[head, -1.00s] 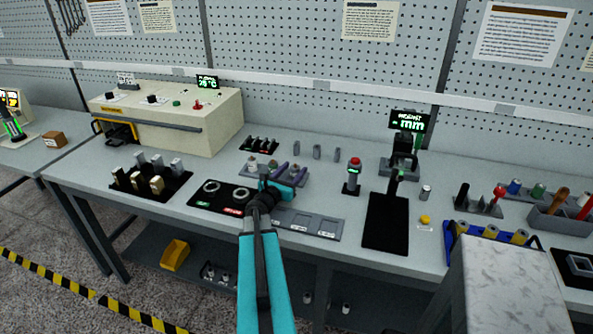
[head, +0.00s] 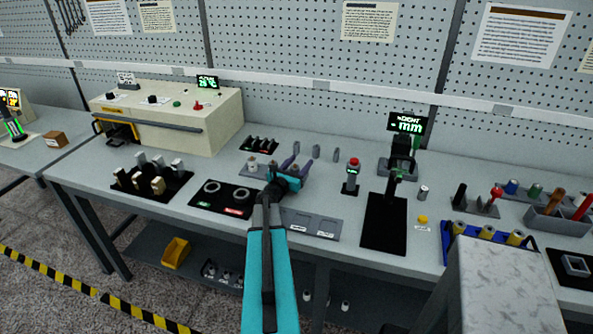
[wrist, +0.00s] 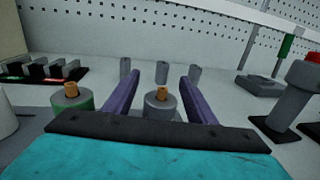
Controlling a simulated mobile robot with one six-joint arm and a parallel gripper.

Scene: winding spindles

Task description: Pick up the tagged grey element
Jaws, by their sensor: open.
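Three small grey upright pieces stand in a row at the back of the bench: left (head: 297,148), middle (head: 316,151) and right (head: 337,154). They also show in the wrist view, as left (wrist: 125,68), middle (wrist: 162,72) and right (wrist: 167,75). I can make out no tag on any of them. My gripper (head: 296,164) has its purple fingers apart, pointing towards this row. In the wrist view my gripper (wrist: 160,84) is empty at its tips. A grey spool with a copper-coloured pin (wrist: 160,104) appears between the fingers, nearer the palm; a green-banded one (wrist: 72,98) is to the left.
A black rack (head: 260,146) of grey pieces is at the back left. A red-topped post (head: 351,177) stands to the right, before the gauge stand (head: 402,166). A grey tray (head: 312,225) lies in front. Bare bench surrounds the grey row.

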